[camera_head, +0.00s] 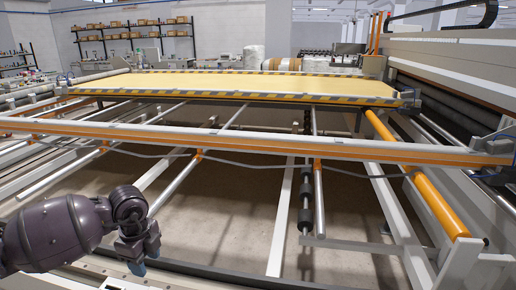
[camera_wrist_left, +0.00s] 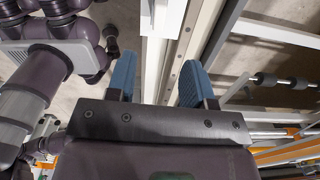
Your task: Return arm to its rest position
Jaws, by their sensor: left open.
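My left arm (camera_head: 60,230) comes in from the left in the head view, dark purple and bent. My left gripper (camera_head: 138,268) points down above the near rail of the gantry frame. In the left wrist view its two blue fingertips (camera_wrist_left: 157,80) stand well apart with nothing between them. A pale metal rail (camera_wrist_left: 180,55) runs behind and below the fingers; I cannot tell how far away it is. My right gripper is not in view.
An orange-edged crossbeam (camera_head: 260,143) spans the frame ahead. A yellow table (camera_head: 240,84) with striped edges lies beyond it. An orange roller (camera_head: 440,205) stands at the right, and a shaft with black rollers (camera_head: 305,190) is mid-frame. Floor shows between the rails.

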